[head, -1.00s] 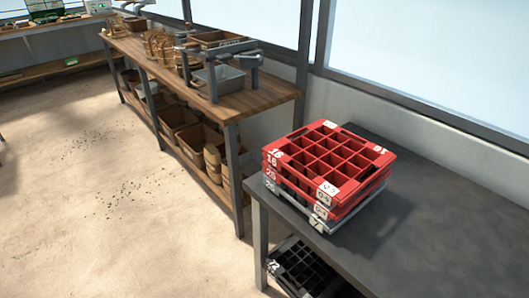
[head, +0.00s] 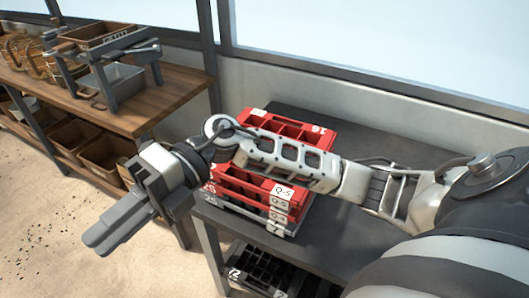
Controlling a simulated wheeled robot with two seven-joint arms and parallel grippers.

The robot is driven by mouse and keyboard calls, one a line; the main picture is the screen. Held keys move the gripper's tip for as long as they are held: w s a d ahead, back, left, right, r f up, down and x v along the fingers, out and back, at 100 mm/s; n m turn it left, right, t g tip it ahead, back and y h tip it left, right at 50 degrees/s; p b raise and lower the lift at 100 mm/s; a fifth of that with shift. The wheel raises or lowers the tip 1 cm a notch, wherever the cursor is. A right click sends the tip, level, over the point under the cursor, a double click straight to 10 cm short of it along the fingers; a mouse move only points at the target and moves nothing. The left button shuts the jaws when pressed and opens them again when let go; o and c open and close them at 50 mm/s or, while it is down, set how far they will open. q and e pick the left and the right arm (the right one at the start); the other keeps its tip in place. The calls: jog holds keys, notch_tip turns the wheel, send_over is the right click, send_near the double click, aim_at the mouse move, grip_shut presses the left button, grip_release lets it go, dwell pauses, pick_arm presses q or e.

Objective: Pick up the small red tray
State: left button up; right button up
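A stack of trays stands on the dark grey table, with red gridded trays on top and a grey one at the bottom. The top red tray (head: 320,128) has square cells and white number marks. My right arm crosses in front of the stack and hides much of it. My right gripper (head: 98,240) is left of the stack, past the table's edge and over the floor. Its fingers lie close together, with nothing seen between them. It does not hold a tray. My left gripper is not in view.
The dark grey table (head: 375,148) is bare behind the stack. A black tray (head: 262,268) lies on a shelf below. A wooden bench (head: 150,115) with a metal stand (head: 125,92) and baskets is at the left. A wall and windows close off the back.

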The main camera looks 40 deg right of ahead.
jog(key=w+d+f+n+h, duration=0.1)
jog(key=d+f+n+h, duration=0.15)
jog(key=d+h, duration=0.25)
jog(key=m+t+h+b, duration=0.2)
jog(key=t+h, duration=0.2)
jog(key=h, duration=0.8)
send_over(244, 182)
notch_tip(244, 182, down, 7)
jog(key=shift+a+f, duration=0.1)
jog(key=shift+f, duration=2.8)
grip_shut()
